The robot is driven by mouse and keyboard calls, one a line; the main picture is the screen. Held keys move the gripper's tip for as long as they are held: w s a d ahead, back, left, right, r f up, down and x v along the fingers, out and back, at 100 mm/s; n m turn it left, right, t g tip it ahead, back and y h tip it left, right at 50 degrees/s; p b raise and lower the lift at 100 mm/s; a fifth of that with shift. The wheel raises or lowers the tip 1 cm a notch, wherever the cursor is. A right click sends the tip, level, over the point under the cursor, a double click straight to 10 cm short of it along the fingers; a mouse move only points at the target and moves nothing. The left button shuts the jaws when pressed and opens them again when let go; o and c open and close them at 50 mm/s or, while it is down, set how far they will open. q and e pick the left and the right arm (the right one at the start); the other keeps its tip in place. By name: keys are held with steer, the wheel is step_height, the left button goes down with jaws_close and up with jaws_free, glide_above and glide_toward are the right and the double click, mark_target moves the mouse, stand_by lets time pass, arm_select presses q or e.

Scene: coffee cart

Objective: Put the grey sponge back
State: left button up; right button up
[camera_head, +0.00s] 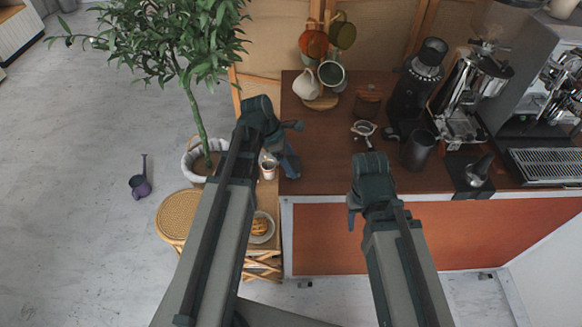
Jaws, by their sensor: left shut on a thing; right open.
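My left gripper (287,165) is at the left end of the brown cart counter (320,165), pointing down. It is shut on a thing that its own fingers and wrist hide. I cannot make out the grey sponge clearly anywhere in this view. My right gripper (353,207) is open, in front of the counter's front edge. Its fingers are mostly hidden by its wrist, and I see nothing in it.
A portafilter (364,130), a dark cup (417,149), a grinder (420,72) and an espresso machine (550,95) stand on the counter. A mug tree with mugs (331,74) stands at the back. A potted plant (196,160) and stool (180,213) are left.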

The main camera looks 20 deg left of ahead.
arm_select(q)
steer(key=shift+f, duration=0.15)
steer(key=o, duration=1)
